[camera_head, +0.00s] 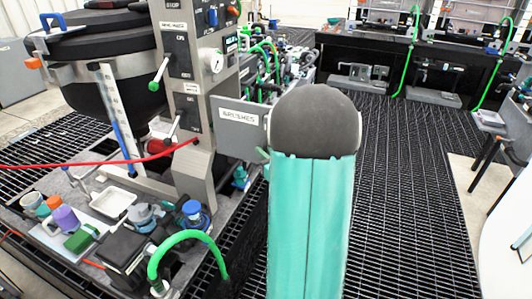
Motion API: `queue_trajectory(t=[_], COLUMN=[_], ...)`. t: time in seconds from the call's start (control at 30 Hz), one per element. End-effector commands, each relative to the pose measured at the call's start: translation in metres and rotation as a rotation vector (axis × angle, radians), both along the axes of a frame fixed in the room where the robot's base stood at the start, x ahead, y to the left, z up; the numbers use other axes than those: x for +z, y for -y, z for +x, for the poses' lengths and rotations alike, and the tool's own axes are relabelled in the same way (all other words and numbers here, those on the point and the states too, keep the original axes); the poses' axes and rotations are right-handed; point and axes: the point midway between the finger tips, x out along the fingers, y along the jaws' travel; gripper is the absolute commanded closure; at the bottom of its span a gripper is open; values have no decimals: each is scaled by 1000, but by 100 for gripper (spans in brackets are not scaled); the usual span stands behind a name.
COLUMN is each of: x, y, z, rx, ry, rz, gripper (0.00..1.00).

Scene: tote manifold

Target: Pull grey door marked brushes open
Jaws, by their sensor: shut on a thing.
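The grey door (230,139) with a white label reading BRUSHES stands upright left of centre, just right of a grey metal column. Its right edge is hidden behind my teal arm and the dark rounded joint. My gripper is hidden behind that arm, so I cannot see its fingers or what they touch. A small green piece shows at the door's lower right edge, beside my arm; I cannot tell what it is. The door's handle is not visible. I cannot tell from this view how far the door stands open.
The column (200,105) carries a gauge and levers. A bench (60,205) at the left holds a white tray (113,204), bottles and a green hose (190,237). A red hose (90,163) crosses it. The dark grated floor (400,190) right of my arm is clear.

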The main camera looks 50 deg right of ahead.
Motion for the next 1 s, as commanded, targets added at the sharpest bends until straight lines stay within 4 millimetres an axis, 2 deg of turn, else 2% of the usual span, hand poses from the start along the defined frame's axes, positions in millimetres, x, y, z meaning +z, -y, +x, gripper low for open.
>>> queue_trajectory(t=[0.57,0.6,0.7,1.0], x=[1,1,1,1], y=[1,1,1,0], z=[3,3,2,-1], rx=[7,7,6,2], ry=[1,1,1,0], rz=[-3,-3,-2,-2], gripper=[100,86,71,71])
